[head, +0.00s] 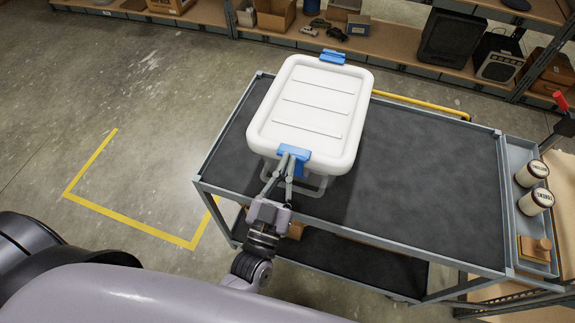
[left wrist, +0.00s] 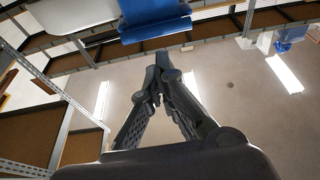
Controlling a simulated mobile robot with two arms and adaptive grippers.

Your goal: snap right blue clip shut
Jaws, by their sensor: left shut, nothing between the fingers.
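A box with a white ribbed lid (head: 310,100) stands on the cart's dark top. One blue clip (head: 293,150) is on its near edge, another blue clip (head: 333,57) on its far edge. The near clip's lower part hangs down by the box's front and is partly hidden by my fingers. My left gripper (head: 289,160) is shut and empty, its fingertips at the near clip. In the left wrist view the blue clip (left wrist: 152,18) is just above the closed fingertips (left wrist: 162,58); I cannot tell if they touch. My right gripper is not in view.
The grey cart (head: 430,165) has free room on its top right of the box. A side tray (head: 520,185) holds two jars (head: 535,201). Shelves with boxes and a speaker (head: 497,57) stand behind. A yellow floor line (head: 130,224) is at left.

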